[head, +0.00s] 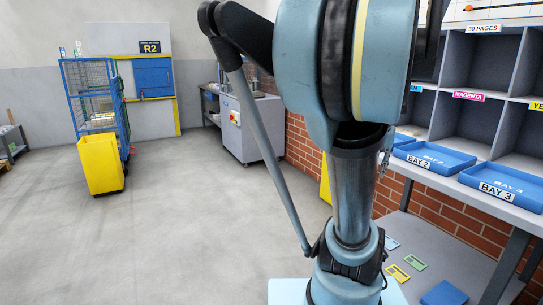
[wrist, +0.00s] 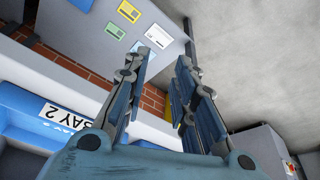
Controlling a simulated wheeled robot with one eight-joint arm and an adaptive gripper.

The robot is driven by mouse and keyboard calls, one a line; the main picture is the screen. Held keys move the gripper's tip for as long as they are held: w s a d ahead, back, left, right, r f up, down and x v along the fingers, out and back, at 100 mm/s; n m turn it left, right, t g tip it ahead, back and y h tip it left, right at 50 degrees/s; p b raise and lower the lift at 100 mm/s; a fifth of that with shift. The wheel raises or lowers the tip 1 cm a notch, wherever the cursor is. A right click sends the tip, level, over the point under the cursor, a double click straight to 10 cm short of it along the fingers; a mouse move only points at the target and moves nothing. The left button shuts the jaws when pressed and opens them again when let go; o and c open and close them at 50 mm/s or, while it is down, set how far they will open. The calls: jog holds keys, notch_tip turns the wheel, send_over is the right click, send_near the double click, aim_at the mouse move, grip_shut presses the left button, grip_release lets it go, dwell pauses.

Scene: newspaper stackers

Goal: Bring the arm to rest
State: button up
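My gripper (wrist: 168,64) shows in the wrist view with its two blue-and-grey fingers apart and nothing between them. Through and past the fingers I see the lower shelf with flat cards, a brick wall and the grey floor. In the head view my arm stands upright and folded in the middle and right, in front of the shelving. My gripper cannot be made out clearly in the head view. The blue BAY 2 tray (wrist: 42,112) lies at the left of the wrist view, apart from the fingers.
Blue trays BAY 2 (head: 434,158) and BAY 3 (head: 503,185) sit on the bench below grey pigeonholes (head: 478,62). Several coloured cards (head: 399,273) lie on the shelf underneath. A blue cage trolley (head: 92,96) and yellow bin (head: 99,163) stand left. The floor between is clear.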

jog(key=s+a+f+n+y, duration=0.1)
jog(key=s+a+f+n, duration=0.2)
jog(key=s+a+f, duration=0.3)
jog(key=s+a+f+n+y, duration=0.1)
jog(key=s+a+f+n, duration=0.3)
jog(key=a, duration=0.6)
notch_tip(320, 180, down, 4)
jog(key=shift+s+a+r+g, duration=0.15)
jog(key=shift+s+a+g, duration=0.15)
jog(key=shift+s, duration=0.75)
jog(key=shift+d, duration=0.15)
